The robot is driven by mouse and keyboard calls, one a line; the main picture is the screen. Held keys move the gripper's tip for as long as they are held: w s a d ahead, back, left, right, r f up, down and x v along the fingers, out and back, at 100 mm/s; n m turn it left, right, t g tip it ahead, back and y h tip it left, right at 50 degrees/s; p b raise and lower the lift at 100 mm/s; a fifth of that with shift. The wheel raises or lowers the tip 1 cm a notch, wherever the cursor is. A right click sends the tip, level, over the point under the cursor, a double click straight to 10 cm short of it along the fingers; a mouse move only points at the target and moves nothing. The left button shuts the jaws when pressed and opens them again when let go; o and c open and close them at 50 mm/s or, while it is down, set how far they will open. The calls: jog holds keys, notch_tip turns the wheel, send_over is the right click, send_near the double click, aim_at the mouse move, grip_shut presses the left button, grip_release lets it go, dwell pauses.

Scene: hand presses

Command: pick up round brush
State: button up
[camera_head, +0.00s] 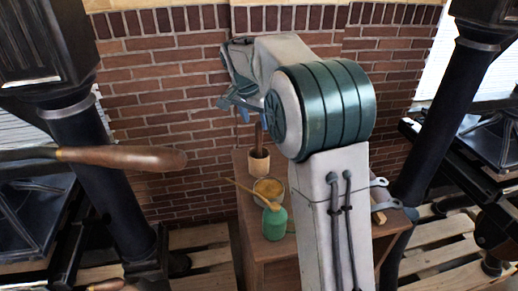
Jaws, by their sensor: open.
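A thin wooden-handled tool (248,190), which looks like a brush, slants past a round bowl (279,186) with yellowish contents. Its wider lower end meets or overlaps a green container (274,226); I cannot tell whether they touch. A brown upright handle (258,136) stands in a light wooden cup (259,163) behind the bowl. I cannot tell for sure which is the round brush. My gripper (236,102) is open above and slightly left of the cup, apart from these things. My arm hides part of its jaws.
These things stand on a small wooden table (267,250), whose right part my arm partly hides. A flat tool (381,199) lies at the right edge. Black presses stand left (95,150) and right (435,125). A brick wall (165,120) is behind.

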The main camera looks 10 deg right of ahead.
aim_at(260, 132)
jog(key=shift+d+f+p, duration=0.25)
jog(key=shift+f+p, duration=0.05)
jog(key=shift+f, duration=0.25)
jog(key=p+x, duration=0.1)
jog(key=x, duration=0.3)
jog(key=shift+s+d+f, duration=0.15)
jog(key=shift+f, duration=0.05)
jog(key=c, duration=1.1)
